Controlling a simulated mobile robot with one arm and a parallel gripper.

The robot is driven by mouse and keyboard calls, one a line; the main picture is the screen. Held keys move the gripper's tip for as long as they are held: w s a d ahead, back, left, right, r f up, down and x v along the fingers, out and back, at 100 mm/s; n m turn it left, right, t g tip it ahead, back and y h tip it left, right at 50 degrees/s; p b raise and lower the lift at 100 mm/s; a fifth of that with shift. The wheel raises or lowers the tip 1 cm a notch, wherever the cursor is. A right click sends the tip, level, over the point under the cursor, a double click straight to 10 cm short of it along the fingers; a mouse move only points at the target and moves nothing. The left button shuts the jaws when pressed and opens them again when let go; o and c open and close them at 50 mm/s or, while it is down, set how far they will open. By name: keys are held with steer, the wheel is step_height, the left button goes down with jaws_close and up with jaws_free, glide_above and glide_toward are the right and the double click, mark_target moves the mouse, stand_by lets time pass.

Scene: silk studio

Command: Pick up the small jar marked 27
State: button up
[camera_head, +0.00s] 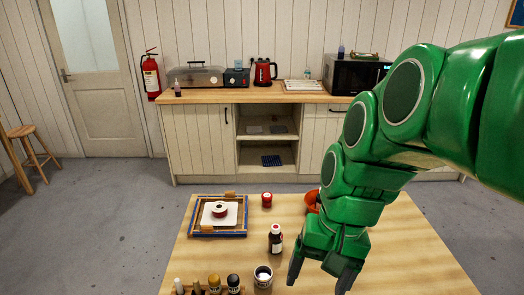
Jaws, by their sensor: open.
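No number 27 can be read on any jar in the head view, so I cannot tell which one is marked.
A blue-edged framed tray (193,216) holding a red-and-white roll lies at the table's (410,255) back left. An orange-red object (311,201) is partly hidden behind my arm. The table's right side looks clear. A counter (240,95) with appliances stands along the wall.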

steer(key=w+a+r+m+t+y, duration=0.1)
steer(key=w+a+m+y, duration=0.2)
steer(key=w, duration=0.5)
steer(key=w+a+r+m+t+y, duration=0.1)
steer(key=w+a+r+m, duration=0.15)
steer(key=w+a, duration=0.45)
steer(key=m+t+y, duration=0.4)
steer(key=m+t, duration=0.4)
steer(key=m, duration=1)
glide_above(263, 198)
steer(key=s+d, duration=0.1)
steer(key=d, duration=0.5)
step_height(263, 198, down, 5)
steer(key=f, duration=2.7)
steer(key=shift+s+a+f, duration=0.15)
steer(key=shift+s+f, duration=0.1)
steer(key=shift+f, duration=0.1)
steer(key=shift+s+f+x, duration=0.15)
steer(key=shift+x, duration=1.8)
steer(key=shift+s+f+x, duration=0.1)
steer(key=shift+f+x, duration=0.1)
steer(key=shift+x, duration=1.8)
steer(key=c, duration=1.1)
